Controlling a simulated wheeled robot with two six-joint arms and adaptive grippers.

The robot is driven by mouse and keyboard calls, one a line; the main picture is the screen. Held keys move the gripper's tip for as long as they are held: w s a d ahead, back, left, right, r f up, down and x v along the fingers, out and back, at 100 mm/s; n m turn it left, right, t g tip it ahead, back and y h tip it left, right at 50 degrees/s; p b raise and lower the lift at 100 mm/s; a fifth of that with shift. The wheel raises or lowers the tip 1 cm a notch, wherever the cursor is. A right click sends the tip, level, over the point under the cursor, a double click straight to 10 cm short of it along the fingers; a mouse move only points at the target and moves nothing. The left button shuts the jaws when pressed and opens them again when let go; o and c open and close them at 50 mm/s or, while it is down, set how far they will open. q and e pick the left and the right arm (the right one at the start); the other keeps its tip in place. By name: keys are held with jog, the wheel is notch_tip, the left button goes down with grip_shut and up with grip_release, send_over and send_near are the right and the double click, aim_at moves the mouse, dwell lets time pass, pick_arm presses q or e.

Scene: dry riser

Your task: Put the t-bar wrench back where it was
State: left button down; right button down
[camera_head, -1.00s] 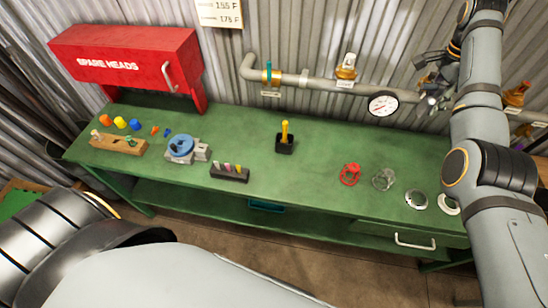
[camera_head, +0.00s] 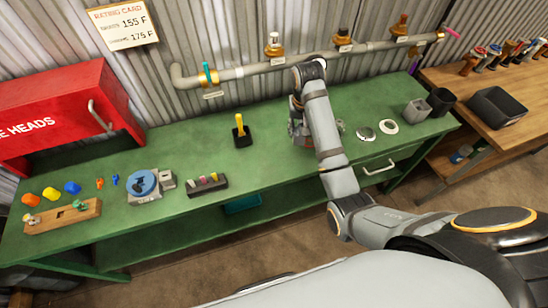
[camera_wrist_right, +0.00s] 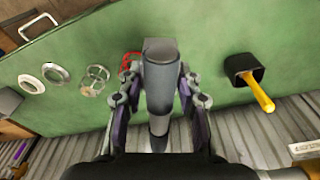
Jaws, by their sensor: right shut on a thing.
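My right gripper (camera_wrist_right: 160,105) is shut on a dark grey cylindrical tool (camera_wrist_right: 160,75) with a square block at one end. It looks like the t-bar wrench, but I see it nearly end-on and cannot make out a crossbar. In the head view my right gripper (camera_head: 298,122) is low over the green bench, right of the yellow-handled tool (camera_head: 240,130) in its black holder (camera_head: 241,139). My own arm hides most of the gripper and the held tool there. My left gripper is out of view.
A red wheel-like part (camera_wrist_right: 131,60) lies behind the gripper in the wrist view. Round metal rings (camera_head: 388,126) lie right of my arm. A pipe (camera_head: 245,70) with valves runs along the wall. The red cabinet (camera_head: 70,110) stands left. The bench between holder and arm looks clear.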

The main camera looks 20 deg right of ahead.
jog(key=s+f+n, duration=0.1)
jog(key=s+n, duration=0.3)
jog(key=s, duration=0.4)
jog(key=shift+y, duration=0.3)
jog(key=w+a+f, duration=0.2)
jog(key=w+f, duration=0.1)
jog(key=w, duration=0.1)
jog(key=w+a+f, duration=0.2)
jog(key=w+f, duration=0.1)
jog(key=w, duration=0.1)
jog(key=w+a+f+p, duration=0.1)
jog(key=w+a+f, duration=0.1)
jog(key=w+f, duration=0.1)
jog(key=shift+w+a+f, duration=0.1)
jog(key=shift+w+f, duration=0.15)
jog(key=shift+w, duration=0.5)
jog(key=shift+w+a+f, duration=0.25)
jog(key=shift+w+f, duration=0.05)
jog(key=shift+f, duration=0.15)
jog(key=shift+d+f, duration=0.1)
jog(key=shift+f, duration=1.4)
jog(key=shift+s+f, duration=0.1)
jog(key=c, duration=0.9)
grip_release()
